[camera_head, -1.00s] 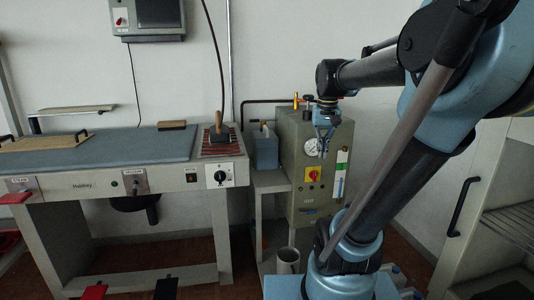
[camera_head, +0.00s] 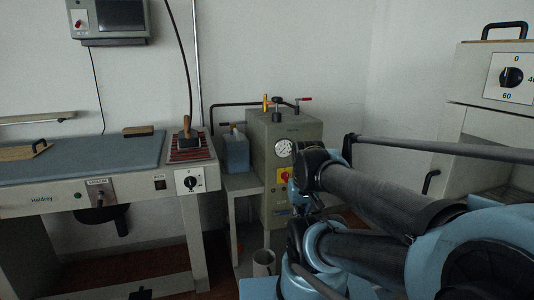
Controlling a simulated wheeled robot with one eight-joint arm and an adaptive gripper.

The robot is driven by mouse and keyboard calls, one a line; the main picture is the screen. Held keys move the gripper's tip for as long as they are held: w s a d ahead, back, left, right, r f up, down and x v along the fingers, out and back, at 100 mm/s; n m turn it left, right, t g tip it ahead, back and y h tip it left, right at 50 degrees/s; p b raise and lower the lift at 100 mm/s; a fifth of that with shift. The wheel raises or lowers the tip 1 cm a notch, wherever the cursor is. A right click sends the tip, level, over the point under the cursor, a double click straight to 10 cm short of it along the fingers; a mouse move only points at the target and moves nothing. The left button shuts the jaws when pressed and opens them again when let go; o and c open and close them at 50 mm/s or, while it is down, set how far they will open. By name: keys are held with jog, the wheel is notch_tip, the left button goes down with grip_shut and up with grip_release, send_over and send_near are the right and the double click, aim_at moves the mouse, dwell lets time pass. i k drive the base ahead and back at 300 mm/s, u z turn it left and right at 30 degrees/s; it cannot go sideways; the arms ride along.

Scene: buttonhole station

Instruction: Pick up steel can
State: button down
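A grey cylindrical can (camera_head: 263,264), probably the steel can, stands upright low in the lower middle of the head view. Its open top faces up, and its lower part is cut off by my blue base. My gripper (camera_head: 303,198) is at the end of my folded arm, above the can and a little to its right, apart from it. It is small, dark and partly hidden by my own arm links, so its fingers cannot be made out.
A green-grey boiler (camera_head: 268,150) with a gauge stands behind my gripper. Left of it, a blue container (camera_head: 236,152) sits on a small stand (camera_head: 240,182). The ironing table (camera_head: 85,158) fills the left, and a grey cabinet (camera_head: 462,85) stands at right.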

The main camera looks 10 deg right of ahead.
aim_at(265, 259)
jog(key=z, duration=0.6)
jog(key=k, duration=1.8)
jog(key=u, duration=0.45)
jog(key=i, duration=1)
jog(key=u, duration=0.05)
